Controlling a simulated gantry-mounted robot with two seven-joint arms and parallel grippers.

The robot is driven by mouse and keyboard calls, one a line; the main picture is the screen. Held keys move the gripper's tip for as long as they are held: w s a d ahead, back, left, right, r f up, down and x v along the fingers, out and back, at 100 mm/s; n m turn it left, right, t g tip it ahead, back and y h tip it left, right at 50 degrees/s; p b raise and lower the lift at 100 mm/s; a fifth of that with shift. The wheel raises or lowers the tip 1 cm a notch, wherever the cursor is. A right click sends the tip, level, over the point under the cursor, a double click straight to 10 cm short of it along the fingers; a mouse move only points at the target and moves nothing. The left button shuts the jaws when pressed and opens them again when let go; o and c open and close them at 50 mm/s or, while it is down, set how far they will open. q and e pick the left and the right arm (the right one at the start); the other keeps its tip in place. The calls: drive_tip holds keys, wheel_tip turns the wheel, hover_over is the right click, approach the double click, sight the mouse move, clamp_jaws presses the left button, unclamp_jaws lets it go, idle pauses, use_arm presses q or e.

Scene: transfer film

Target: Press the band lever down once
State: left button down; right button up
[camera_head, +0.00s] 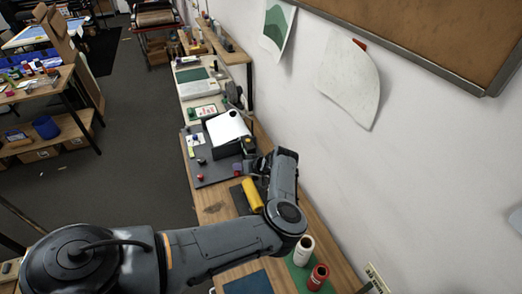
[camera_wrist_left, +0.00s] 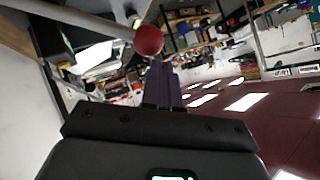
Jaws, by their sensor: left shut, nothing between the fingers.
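A round red knob (camera_wrist_left: 149,40) shows in the left wrist view, just beyond my fingertips; I take it for the lever's end. My right gripper is not in view.
The machine stands on a grey mat (camera_head: 215,172) with small red items. A yellow roller (camera_head: 252,195) lies close below my left wrist. White and red spools (camera_head: 317,277) stand on a green mat nearer. The white wall (camera_head: 400,150) rises close on the right.

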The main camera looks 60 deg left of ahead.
use_arm(q)
drive_tip(key=shift+s+f, duration=0.25)
drive_tip(key=shift+s, duration=0.15)
idle(0.3)
drive_tip(key=shift+s+a+f+p, duration=0.15)
drive_tip(key=shift+s+f+p, duration=0.15)
drive_tip(key=shift+s+p, duration=0.25)
idle(0.5)
drive_tip(key=shift+s+f, duration=0.1)
drive_tip(key=shift+s, duration=0.15)
drive_tip(key=shift+s+a+f, duration=0.1)
drive_tip(key=shift+s+f, duration=0.25)
drive_tip(key=shift+s, duration=0.25)
drive_tip(key=shift+s+a+f, duration=0.1)
drive_tip(key=shift+s+f, duration=0.25)
drive_tip(key=shift+s, duration=0.25)
idle(1.4)
idle(0.6)
